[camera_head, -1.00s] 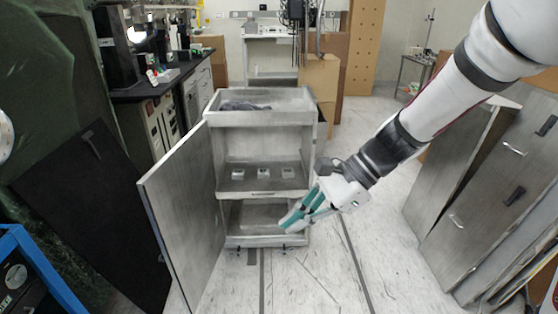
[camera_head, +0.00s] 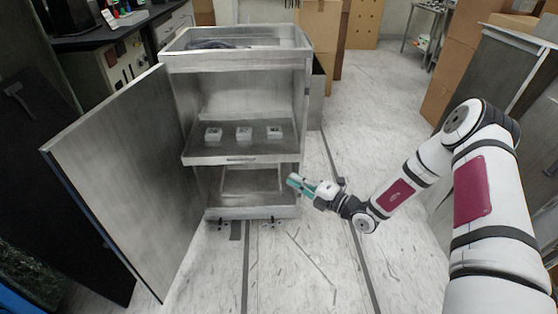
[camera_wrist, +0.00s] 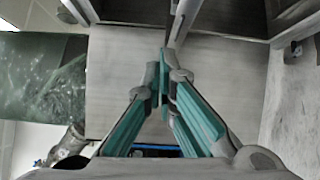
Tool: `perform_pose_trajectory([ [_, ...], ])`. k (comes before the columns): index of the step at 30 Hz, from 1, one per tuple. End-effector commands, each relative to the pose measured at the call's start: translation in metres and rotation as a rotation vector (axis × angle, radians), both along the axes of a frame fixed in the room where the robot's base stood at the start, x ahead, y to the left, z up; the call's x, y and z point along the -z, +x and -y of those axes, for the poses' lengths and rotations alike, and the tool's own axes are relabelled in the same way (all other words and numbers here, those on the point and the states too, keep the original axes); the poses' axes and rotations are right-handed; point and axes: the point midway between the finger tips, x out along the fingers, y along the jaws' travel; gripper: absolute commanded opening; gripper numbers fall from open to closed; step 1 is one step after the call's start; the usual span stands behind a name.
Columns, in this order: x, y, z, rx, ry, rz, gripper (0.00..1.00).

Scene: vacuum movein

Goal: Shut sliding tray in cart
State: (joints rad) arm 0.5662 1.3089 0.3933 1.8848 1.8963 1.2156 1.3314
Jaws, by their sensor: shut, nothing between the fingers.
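The grey cart (camera_head: 308,105) stands with its front open. A slot-like handle marks the tray's front edge. My gripper (camera_head: 291,181) has teal fingers and is shut and empty. In the head view it is at the cart's right front edge, below the tray front. Contact cannot be told. In the wrist view the fingertips (camera_wrist: 163,78) are together before a grey panel.
The cart door (camera_head: 120,180) is swung wide open to the left. A lower shelf (camera_head: 250,212) lies beneath the tray, and the cart's top bin (camera_head: 240,60) holds a dark item. Cardboard boxes (camera_head: 318,35) stand behind. The floor (camera_head: 300,270) in front and right is clear.

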Motion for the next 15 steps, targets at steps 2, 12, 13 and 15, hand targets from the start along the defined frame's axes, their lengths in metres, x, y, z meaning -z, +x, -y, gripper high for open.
perform_pose_trajectory([
  [2, 0.018, 0.003, 0.005, 0.041, 0.043, -0.039, 0.0],
  [12, 0.027, 0.025, -0.01, 0.067, 0.07, -0.063, 0.0],
  [13, 0.027, 0.03, -0.014, 0.067, 0.07, -0.063, 0.0],
  [15, 0.028, 0.039, -0.024, 0.066, 0.068, -0.062, 0.0],
])
